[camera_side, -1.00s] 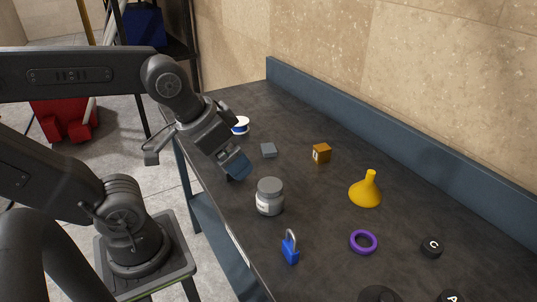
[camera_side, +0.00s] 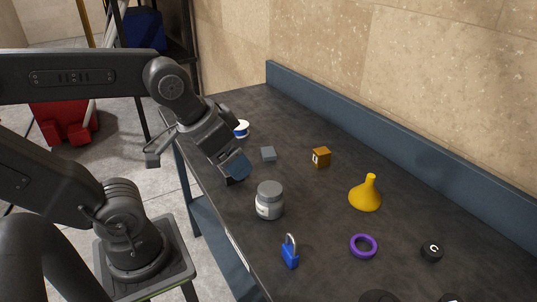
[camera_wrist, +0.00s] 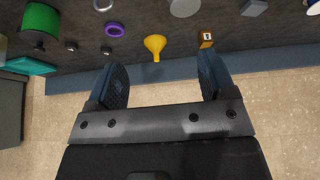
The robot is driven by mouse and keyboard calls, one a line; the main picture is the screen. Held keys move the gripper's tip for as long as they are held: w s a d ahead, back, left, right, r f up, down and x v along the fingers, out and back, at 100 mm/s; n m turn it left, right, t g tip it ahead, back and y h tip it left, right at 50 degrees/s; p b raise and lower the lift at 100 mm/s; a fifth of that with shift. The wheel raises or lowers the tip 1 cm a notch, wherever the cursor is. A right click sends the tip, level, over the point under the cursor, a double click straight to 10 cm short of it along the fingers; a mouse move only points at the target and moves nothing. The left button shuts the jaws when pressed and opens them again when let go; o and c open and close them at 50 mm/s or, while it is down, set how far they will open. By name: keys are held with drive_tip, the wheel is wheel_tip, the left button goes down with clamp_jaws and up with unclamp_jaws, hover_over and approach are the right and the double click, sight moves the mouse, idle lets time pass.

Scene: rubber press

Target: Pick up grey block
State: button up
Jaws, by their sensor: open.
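The grey block (camera_side: 268,154) lies on the dark bench top, between the blue-and-white spool and the orange block in the side view.
A grey jar (camera_side: 270,200) stands close to my gripper. An orange block (camera_side: 321,157), yellow funnel (camera_side: 366,195), blue padlock (camera_side: 290,252), purple ring (camera_side: 363,246) and black disc (camera_side: 432,251) lie to the right. A spool (camera_side: 242,129) is behind. A blue upstand (camera_side: 400,154) runs along the wall.

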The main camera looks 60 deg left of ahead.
drive_tip(key=w+a+r+n+g, duration=0.2)
drive_tip(key=w+a+n, duration=0.25)
drive_tip(key=w, duration=0.45)
drive_tip(key=n+g, duration=0.4)
drive_tip(key=n, duration=0.6)
hover_over(269, 151)
wheel_tip(269, 151, down, 18)
drive_tip(key=shift+s+d+r, duration=0.1)
drive_tip(key=shift+s+d, duration=0.05)
drive_tip(key=shift+f, duration=3)
drive_tip(key=shift+r, duration=0.1)
drive_tip(key=c, duration=1.2)
